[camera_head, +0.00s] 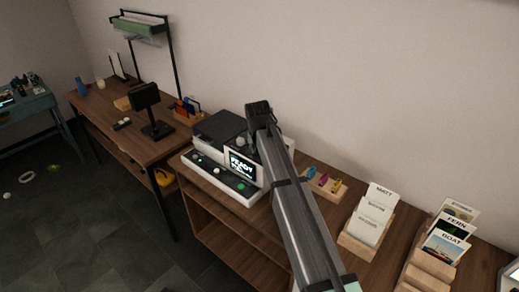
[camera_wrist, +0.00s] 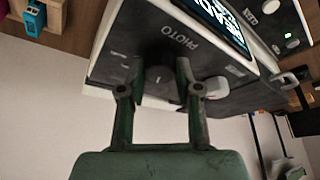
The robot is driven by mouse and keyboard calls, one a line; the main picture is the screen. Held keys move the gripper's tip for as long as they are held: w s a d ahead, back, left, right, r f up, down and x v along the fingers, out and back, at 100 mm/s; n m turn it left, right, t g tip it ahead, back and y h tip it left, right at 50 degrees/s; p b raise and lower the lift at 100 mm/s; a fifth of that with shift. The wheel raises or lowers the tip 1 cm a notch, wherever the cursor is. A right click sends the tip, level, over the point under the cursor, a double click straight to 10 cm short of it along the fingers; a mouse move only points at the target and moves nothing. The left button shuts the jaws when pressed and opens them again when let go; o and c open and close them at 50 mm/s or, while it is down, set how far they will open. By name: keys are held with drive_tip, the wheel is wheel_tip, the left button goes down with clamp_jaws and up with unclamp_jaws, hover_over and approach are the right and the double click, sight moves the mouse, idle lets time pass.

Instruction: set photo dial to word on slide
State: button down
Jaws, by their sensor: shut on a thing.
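The machine (camera_head: 213,178) with a pale body and dark top panels stands on the wooden table. Its lit screen (camera_head: 243,166) reads READY; smaller text below is unreadable. In the wrist view the screen (camera_wrist: 213,20) is cut off by the frame edge. The dark photo dial (camera_wrist: 160,76) sits beside the printed word PHOTO on the panel. My gripper (camera_wrist: 160,90) is shut on the dial, one finger on each side. The dial's pointer and setting are hard to read. In the head view my arm hides the dial. I cannot make out a word on a slide.
A black stand (camera_head: 150,110) is on the left table. A wall stands close behind.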

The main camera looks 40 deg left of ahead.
drive_tip(key=shift+f, duration=0.1)
idle(0.4)
drive_tip(key=c, duration=0.8)
unclamp_jaws()
drive_tip(key=v, duration=1.2)
drive_tip(key=shift+a, duration=0.1)
